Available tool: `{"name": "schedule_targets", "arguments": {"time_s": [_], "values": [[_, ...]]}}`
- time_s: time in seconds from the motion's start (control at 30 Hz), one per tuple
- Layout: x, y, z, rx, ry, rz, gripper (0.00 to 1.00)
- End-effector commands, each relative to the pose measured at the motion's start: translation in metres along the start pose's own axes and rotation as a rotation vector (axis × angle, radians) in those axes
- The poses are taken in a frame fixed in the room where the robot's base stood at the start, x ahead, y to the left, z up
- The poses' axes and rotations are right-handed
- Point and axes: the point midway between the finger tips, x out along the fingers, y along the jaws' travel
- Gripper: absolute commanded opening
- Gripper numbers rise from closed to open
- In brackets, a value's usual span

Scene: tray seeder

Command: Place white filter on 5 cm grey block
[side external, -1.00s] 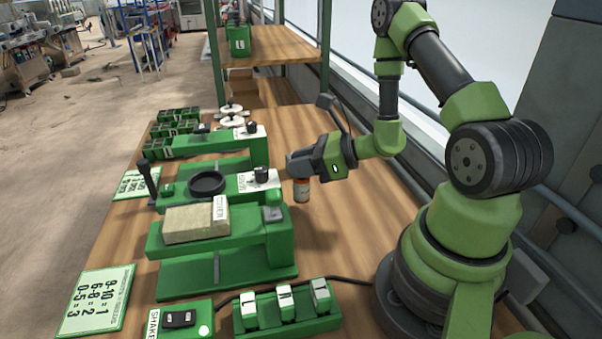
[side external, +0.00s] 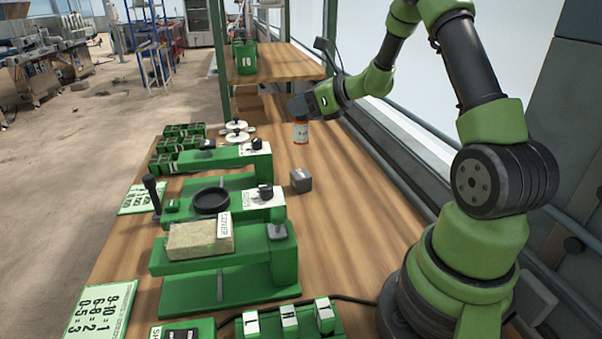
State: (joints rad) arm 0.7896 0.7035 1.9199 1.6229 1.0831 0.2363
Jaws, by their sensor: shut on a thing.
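My gripper (side external: 302,117) is up in the air over the back of the wooden table. It is shut on a small upright cylinder (side external: 301,132), orange at the top with a white body. I cannot tell whether this cylinder is the white filter. A grey block (side external: 301,181) sits on the table, right of the green stands. The held cylinder is above and behind the block in the picture, apart from it. Two white round discs (side external: 237,136) with dark centres lie at the back left of the table.
Green stands carry a black ring (side external: 211,200) and a tan block (side external: 199,240). Green bins (side external: 178,148) stand at the back left. A box of labelled switches (side external: 290,324) is at the front. The table right of the grey block is clear.

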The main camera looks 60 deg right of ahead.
Motion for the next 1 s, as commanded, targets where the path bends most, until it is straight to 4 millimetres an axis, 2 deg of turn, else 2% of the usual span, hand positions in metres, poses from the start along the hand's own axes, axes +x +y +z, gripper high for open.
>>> {"name": "schedule_targets", "arguments": {"time_s": [0.07, 0.13, 0.3, 0.73, 1.0], "values": [[0.002, -0.009, 0.006, 0.006, -0.004, -0.02, 0.02], [0.005, -0.013, 0.002, 0.017, -0.003, -0.027, 0.02], [0.018, -0.014, -0.028, 0.023, -0.002, -0.029, 0.02], [0.04, -0.013, -0.078, 0.02, -0.005, -0.029, 0.02], [0.041, -0.013, -0.082, 0.016, -0.007, -0.03, 0.02]]}}
